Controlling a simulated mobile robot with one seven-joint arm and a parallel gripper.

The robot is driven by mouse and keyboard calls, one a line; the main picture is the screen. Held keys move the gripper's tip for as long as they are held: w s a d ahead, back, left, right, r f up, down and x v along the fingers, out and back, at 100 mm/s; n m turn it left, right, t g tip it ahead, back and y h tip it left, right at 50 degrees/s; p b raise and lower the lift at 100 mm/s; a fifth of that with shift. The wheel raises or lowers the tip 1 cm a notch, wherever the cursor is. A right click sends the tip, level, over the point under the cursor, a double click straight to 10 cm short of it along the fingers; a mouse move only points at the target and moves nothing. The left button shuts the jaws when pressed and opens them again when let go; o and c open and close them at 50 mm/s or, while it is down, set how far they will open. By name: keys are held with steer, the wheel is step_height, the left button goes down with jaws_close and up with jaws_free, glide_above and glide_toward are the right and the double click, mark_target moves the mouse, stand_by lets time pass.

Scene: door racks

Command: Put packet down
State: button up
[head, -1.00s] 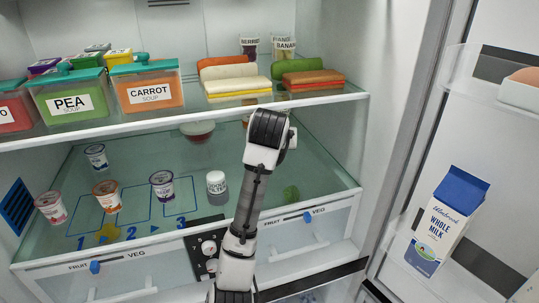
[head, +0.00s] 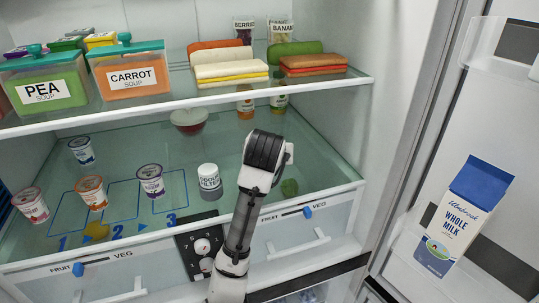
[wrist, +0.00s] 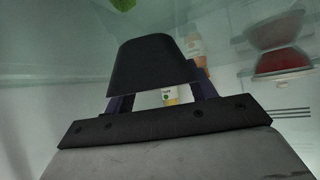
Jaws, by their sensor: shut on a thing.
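My gripper (wrist: 160,84) shows in the wrist view, with one dark finger on each side of a black, blank-faced slab. The gripper is shut on this slab, which I take for the packet (wrist: 152,62). No label shows on it. In the head view my own wrist hides the gripper and the packet. My arm reaches into the fridge over the front of the glass shelf (head: 120,150), right of the white-lidded odour filter jar (head: 209,178). I cannot tell whether the packet touches the shelf.
Yogurt cups (head: 150,181) stand at the left near blue markings. A red bowl (wrist: 283,62), small bottles (head: 245,101) and a green item (head: 289,187) are nearby. The upper shelf (head: 290,91) holds soup boxes (head: 131,78) and folded cloths. A milk carton (head: 463,215) stands in the door.

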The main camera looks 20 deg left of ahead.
steer(key=shift+f, duration=0.2)
steer(key=o, duration=1.2)
steer(key=shift+w, duration=0.1)
steer(key=shift+o, duration=0.2)
steer(key=shift+r, duration=0.25)
steer(key=shift+s+r, duration=0.1)
steer(key=shift+s, duration=0.15)
steer(key=p+v, duration=0.2)
steer(key=v, duration=0.9)
steer(key=shift+r, duration=0.15)
steer(key=shift+s+d, duration=0.1)
steer(key=shift+s, duration=0.05)
